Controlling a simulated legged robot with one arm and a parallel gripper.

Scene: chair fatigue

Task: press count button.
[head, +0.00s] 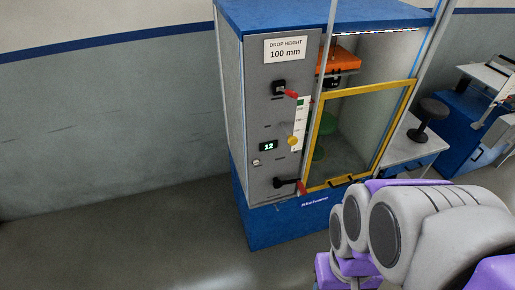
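A grey control panel (262,125) is on the front left of a blue test machine (252,226). A small counter display (268,147) on it reads 12. A small pale round button (256,162) sits just below and left of the display; its label is too small to read. A yellow knob (293,140) is to the right of the display. My purple and grey arm links fill the lower right, in front of the machine's lower right side. My gripper is not visible, and nothing of mine visibly touches the panel.
Black levers with red ends stick out above (279,87) and below (285,183) the display. A yellow-framed guard (365,93) covers the chamber, which holds an orange block (340,59). A black stool-like object (430,120) stands at right. Floor at left (130,235) is clear.

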